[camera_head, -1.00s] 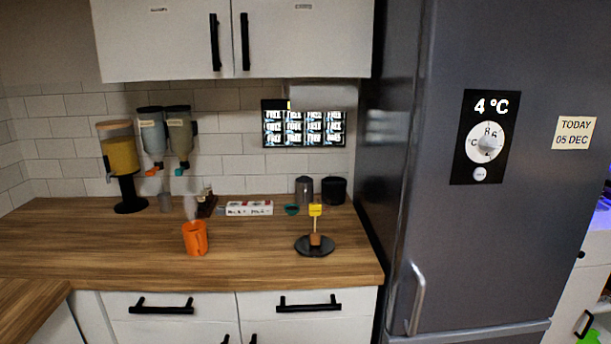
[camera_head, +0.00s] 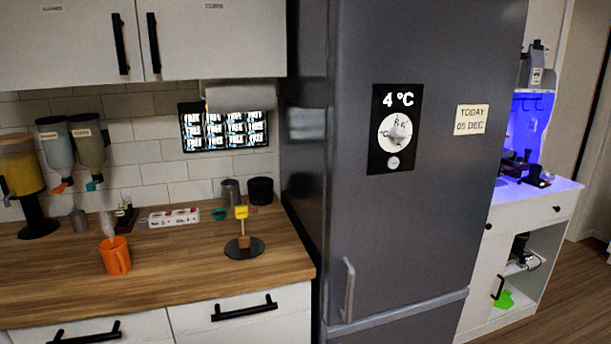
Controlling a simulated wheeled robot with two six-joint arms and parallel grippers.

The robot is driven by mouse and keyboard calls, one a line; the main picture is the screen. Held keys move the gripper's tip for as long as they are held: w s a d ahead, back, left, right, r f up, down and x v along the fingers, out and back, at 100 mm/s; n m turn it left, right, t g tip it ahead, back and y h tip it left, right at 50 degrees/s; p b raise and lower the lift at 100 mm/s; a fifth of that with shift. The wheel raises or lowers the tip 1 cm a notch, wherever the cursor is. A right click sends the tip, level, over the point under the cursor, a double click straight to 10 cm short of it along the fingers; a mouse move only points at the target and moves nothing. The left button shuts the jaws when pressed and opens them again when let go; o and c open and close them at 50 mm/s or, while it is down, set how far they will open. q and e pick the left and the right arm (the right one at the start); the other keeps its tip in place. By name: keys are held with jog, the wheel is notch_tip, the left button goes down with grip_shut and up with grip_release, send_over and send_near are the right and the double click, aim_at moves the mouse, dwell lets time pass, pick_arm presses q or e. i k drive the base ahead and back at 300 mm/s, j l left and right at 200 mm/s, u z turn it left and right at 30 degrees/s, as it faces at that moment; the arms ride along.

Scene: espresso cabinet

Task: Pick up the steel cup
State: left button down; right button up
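A small grey metal-looking cup (camera_head: 79,220) stands on the wooden counter below the dispensers at the left. A taller grey metal-looking cylinder (camera_head: 231,193) stands at the back of the counter against the tiled wall. I cannot tell for sure which one is the steel cup. Neither of my grippers is in view.
An orange mug (camera_head: 116,256) with steam and a black plate (camera_head: 244,249) with a brown cube and yellow sign stand on the counter (camera_head: 180,274). A black canister (camera_head: 260,190) is at the back. A tall grey fridge (camera_head: 420,230) borders the counter. Wooden floor (camera_head: 563,298) shows at right.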

aim_at(78, 219)
jog(key=u, duration=1.3)
